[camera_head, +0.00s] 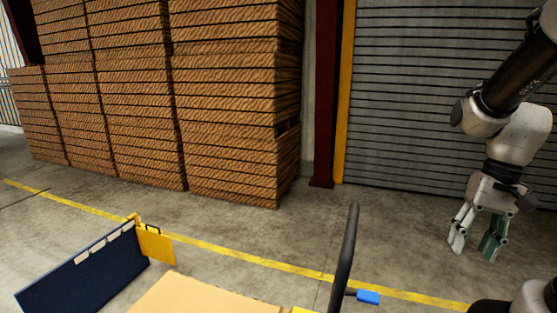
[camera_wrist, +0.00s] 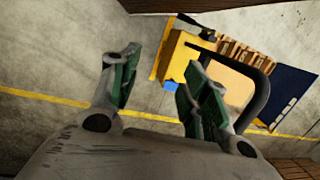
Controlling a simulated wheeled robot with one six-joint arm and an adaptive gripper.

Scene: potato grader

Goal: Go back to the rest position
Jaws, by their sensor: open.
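My gripper (camera_head: 474,246) hangs at the right side of the head view, fingers pointing down, in front of the grey shutter. Its two green-padded fingers are apart with nothing between them. In the wrist view my gripper (camera_wrist: 160,84) also shows open and empty, with bare concrete floor and part of a yellow machine beyond the fingers. My arm comes in from the upper right of the head view.
Tall stacks of wooden crates (camera_head: 230,110) stand at the back left. A roller shutter (camera_head: 430,90) closes the back right. A dark blue panel (camera_head: 85,270), a yellow bracket (camera_head: 155,245) and a black curved bar (camera_head: 346,255) stand in front. Floor around my gripper looks clear.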

